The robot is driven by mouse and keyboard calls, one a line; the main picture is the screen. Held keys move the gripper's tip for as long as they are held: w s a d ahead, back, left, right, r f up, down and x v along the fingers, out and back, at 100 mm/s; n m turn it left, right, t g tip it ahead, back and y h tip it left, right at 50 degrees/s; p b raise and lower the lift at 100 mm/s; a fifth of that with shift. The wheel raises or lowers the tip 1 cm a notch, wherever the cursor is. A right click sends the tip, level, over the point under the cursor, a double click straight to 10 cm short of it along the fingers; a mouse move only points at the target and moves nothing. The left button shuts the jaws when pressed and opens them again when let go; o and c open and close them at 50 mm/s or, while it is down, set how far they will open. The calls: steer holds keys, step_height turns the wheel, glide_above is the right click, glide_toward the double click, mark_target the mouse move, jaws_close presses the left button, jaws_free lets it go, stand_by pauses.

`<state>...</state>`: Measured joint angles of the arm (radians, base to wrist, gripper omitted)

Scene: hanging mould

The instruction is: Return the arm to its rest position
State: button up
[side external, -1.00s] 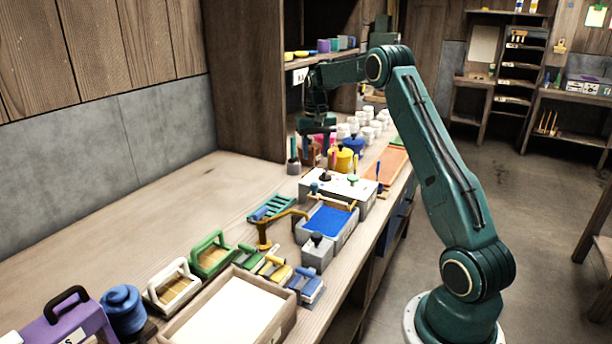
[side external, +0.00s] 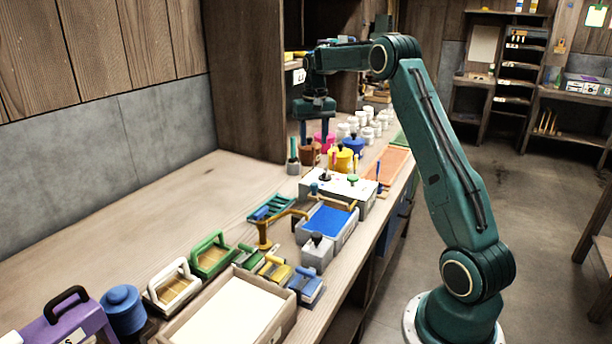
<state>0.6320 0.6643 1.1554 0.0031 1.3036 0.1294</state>
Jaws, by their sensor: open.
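My gripper (side external: 314,132) hangs from my green arm, pointing down above the back part of the bench. Its two fingers are apart with nothing seen between them. The fingertips are close above or in front of a brown pot (side external: 310,152) and a pink pot (side external: 325,141); I cannot tell whether they touch. My arm is raised, with its elbow high and its forearm reaching left over the bench.
Below and around stand a yellow pot (side external: 342,160), a blue pot (side external: 353,145) and several white cups (side external: 366,113). Nearer are a white box (side external: 338,187), a blue-filled tray (side external: 329,222) and a wooden-framed tray (side external: 230,315). The bench's left side (side external: 150,225) is clear.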

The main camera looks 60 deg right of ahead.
steer(key=s+a+r+n+t, duration=0.1)
steer(key=s+a+r, duration=0.25)
steer(key=a, duration=0.35)
steer(key=s+a+r+n+t, duration=0.1)
steer(key=s+a+r+n, duration=0.1)
steer(key=a+r, duration=0.35)
steer(key=s+a+r+n, duration=0.1)
steer(key=s+a+r, duration=0.15)
steer(key=a, duration=0.55)
steer(key=s+a+f+n+t, duration=0.1)
steer(key=s+a+f+n, duration=0.1)
steer(key=s+a, duration=0.4)
steer(key=s+a+f+n+t, duration=0.2)
steer(key=s+a, duration=0.4)
steer(key=s, duration=0.7)
steer(key=shift+s+a+f+n, duration=0.3)
steer(key=shift+a+f+n, duration=0.1)
steer(key=shift+f, duration=0.2)
